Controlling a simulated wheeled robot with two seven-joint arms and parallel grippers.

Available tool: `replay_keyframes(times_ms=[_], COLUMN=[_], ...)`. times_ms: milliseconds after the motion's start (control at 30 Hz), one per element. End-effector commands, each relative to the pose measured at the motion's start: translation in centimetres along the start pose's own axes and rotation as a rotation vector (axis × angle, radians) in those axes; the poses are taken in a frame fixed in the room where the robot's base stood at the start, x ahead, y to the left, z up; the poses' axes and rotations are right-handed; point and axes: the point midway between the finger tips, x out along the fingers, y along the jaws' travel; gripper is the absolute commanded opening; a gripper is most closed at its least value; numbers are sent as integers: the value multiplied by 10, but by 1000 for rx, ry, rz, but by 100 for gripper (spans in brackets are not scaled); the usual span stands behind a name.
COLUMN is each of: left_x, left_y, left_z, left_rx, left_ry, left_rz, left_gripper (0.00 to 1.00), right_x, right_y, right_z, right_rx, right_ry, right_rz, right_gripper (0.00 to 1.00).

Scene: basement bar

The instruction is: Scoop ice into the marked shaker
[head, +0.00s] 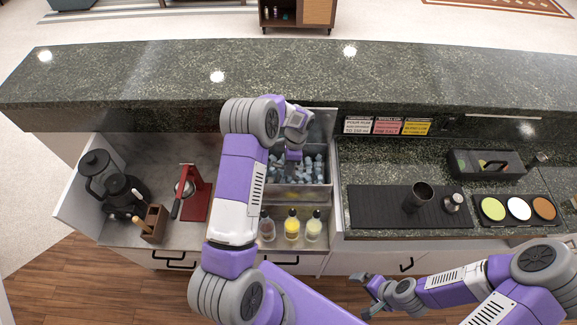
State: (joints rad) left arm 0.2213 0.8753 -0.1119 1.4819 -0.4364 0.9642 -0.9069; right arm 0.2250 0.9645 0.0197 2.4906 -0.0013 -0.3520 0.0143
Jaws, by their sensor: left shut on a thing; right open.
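My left gripper (293,158) reaches down into the ice bin (300,191) at the middle of the counter. It is shut on what appears to be the ice scoop, mostly hidden by the gripper and wrist. Pale bluish ice (313,170) shows around it in the bin. A dark metal shaker cup (417,197) stands on the black bar mat (378,207) to the right; I cannot make out a mark on it. A small silver piece (453,203) stands just right of it. My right gripper (367,292) is open and empty in front of the counter.
Bottles (291,225) stand in a rail before the bin. A red press (195,193) and dark jugs (95,170) are at left. A tray of coloured rimming dishes (518,209) and a black caddy (487,164) are at right. The mat's left part is clear.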

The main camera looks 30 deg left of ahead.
Motion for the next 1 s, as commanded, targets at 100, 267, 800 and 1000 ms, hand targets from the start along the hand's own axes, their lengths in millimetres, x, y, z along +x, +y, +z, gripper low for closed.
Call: replay_keyframes(times_ms=[100, 267, 800, 1000], left_x=[-16, -32, -81, -88], left_y=[2, 5, 13, 15], left_z=[4, 7, 16, 16], left_rx=[6, 21, 69, 78], left_ry=[58, 134, 385, 421], left_rz=[3, 8, 27, 30], left_gripper=[0, 0, 0, 0], right_x=[-10, -18, -38, -39], right_y=[-4, -7, -14, -15], right_z=[0, 1, 2, 2], right_rx=[0, 0, 0, 0], right_ry=[0, 0, 0, 0], right_rz=[0, 0, 0, 0], right_gripper=[100, 100, 100, 100])
